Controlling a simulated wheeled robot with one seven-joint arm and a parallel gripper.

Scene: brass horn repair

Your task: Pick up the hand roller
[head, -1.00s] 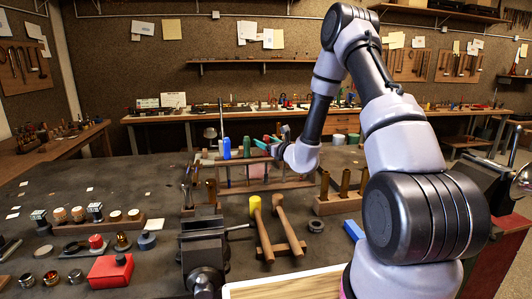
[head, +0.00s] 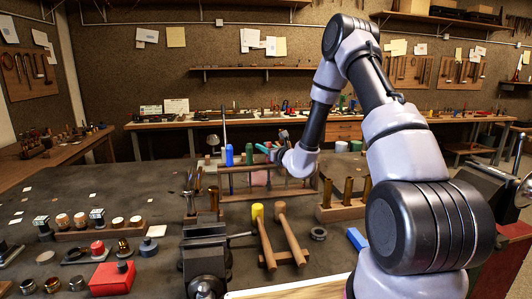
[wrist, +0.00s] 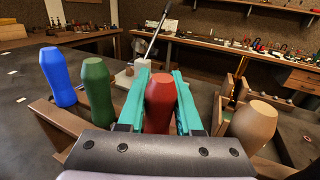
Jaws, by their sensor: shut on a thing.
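A wooden rack (head: 268,190) stands on the dark bench and holds upright tools with coloured handles. My gripper (wrist: 160,88) has teal fingers, shut on both sides of a red handle (wrist: 160,108) in the wrist view. The handle stands upright between the fingers; its lower part is hidden behind my gripper's body. I take it to be the hand roller, but its working end is hidden. In the head view my gripper (head: 266,148) is at the rack, just right of the green handle.
A blue handle (wrist: 58,80) and a green handle (wrist: 97,88) stand left of my gripper; a tan handle (wrist: 254,122) stands right. Two mallets (head: 264,235) and a vise (head: 204,258) are in front. A thin metal rod (wrist: 157,35) rises behind the rack.

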